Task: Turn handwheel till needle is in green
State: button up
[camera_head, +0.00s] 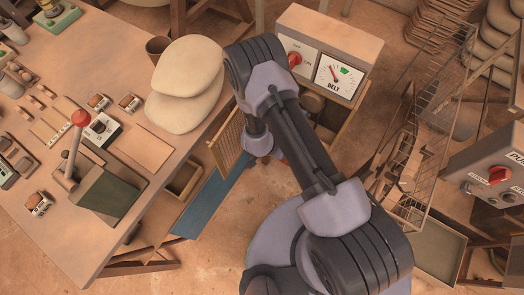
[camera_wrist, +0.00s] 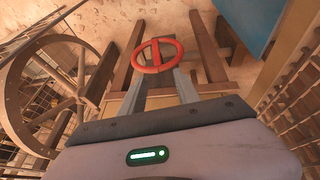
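The red handwheel (camera_wrist: 157,54) is a ring with a crossbar, just beyond my fingers in the wrist view. In the head view my arm hides most of that area. My gripper (camera_wrist: 164,80) has its two grey fingers apart, pointing at the near side of the wheel; nothing shows clamped between them. I cannot tell whether the fingers touch the rim. The BELT gauge (camera_head: 339,86) is a white square dial on the grey panel. Its red needle (camera_head: 333,73) points up and left, to the left of the green patch (camera_head: 346,70).
A red knob (camera_head: 294,59) sits on the same panel, left of the gauge. A large spoked wheel (camera_wrist: 50,95) stands at the left in the wrist view. A blue board (camera_head: 209,200) lies beside the workbench (camera_head: 60,240). A wire rack (camera_head: 424,130) stands to the right.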

jog(key=b+x, duration=0.4)
jog(key=x, duration=0.4)
jog(key=b+x, duration=0.4)
jog(key=x, duration=0.5)
jog(key=shift+s+d, duration=0.15)
jog(key=shift+d, duration=0.1)
grip_shut()
